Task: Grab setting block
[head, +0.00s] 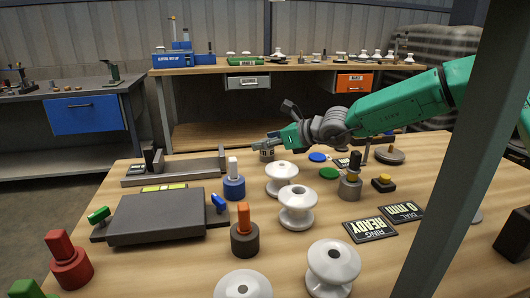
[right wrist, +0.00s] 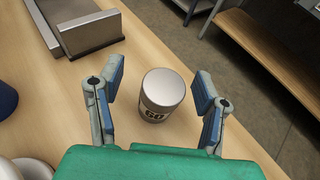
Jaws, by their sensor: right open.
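My right gripper (right wrist: 158,82) is open, with one blue-padded finger on each side of the cylinder and visible gaps to both. In the head view my right gripper (head: 275,143) is at the cylinder's top. I cannot tell how far down the fingers reach. My left gripper is not in view.
A metal fixture (head: 175,172) stands left of the cylinder. White insulators (head: 282,178) and a blue-based post (head: 234,182) are nearer. A dark grey plate (head: 157,217) lies front left. Signs reading "READY" (head: 370,229) and "0 mm" (head: 402,212) lie right. A grey post (head: 455,150) crosses the view.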

